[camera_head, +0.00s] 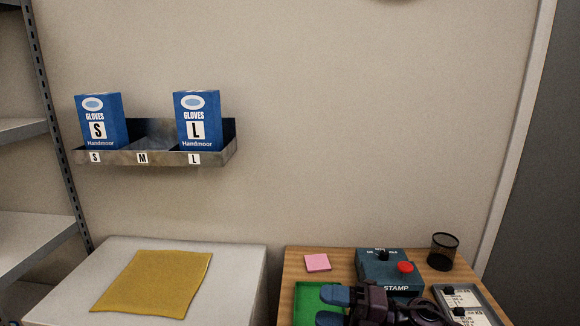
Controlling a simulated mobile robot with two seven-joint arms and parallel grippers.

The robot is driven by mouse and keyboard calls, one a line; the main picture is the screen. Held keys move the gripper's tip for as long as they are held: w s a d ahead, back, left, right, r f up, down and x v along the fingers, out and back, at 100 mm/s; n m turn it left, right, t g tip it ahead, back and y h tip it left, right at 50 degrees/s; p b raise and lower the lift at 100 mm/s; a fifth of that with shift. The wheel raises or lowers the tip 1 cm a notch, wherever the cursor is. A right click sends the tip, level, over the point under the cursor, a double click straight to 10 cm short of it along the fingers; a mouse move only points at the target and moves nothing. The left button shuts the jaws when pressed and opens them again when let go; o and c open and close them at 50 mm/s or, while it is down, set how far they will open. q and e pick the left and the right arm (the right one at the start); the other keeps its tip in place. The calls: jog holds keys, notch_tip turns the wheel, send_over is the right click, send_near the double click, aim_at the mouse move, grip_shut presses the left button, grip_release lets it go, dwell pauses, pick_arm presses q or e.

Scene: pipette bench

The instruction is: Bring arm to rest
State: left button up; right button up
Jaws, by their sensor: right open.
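My right gripper (333,306) shows at the bottom edge, over the wooden table (294,270). Its two blue fingertips are apart and point left, with nothing seen between them. They overlap the green tray or mat (307,304) in the picture. Whether they touch it, I cannot tell. The dark wrist of my right arm runs out of the bottom of the picture. My left gripper is not in view.
A blue STAMP box (376,267) with a red button stands beside the gripper. Around it are a pink pad (317,262), a mesh cup (442,252) and a labelled panel (482,292). A yellow cloth (153,282) lies on the white cabinet (232,290). The wall rack (120,157) holds glove boxes.

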jog(key=s+d+f+m+t+h+b, duration=0.1)
jog(key=s+d+f+m+t+h, duration=0.2)
jog(key=d+f+m+t+h, duration=0.55)
jog(key=s+d+f+m+t+h, duration=0.25)
jog(key=f+m+t, duration=0.25)
jog(key=m, duration=0.9)
jog(key=s+d+f+m+g+h, duration=0.2)
jog(key=s+d+f+m+h, duration=0.2)
jog(key=s+f, duration=0.3)
jog(key=s+d+f+m+g+h, duration=0.3)
jog(key=s+d+f+m, duration=0.2)
jog(key=s, duration=0.4)
notch_tip(320, 180, down, 2)
jog(key=shift+f+m+g+h+b, duration=0.25)
jog(key=shift+m+g+h+b, duration=0.1)
jog(key=shift+m+h+b, duration=0.1)
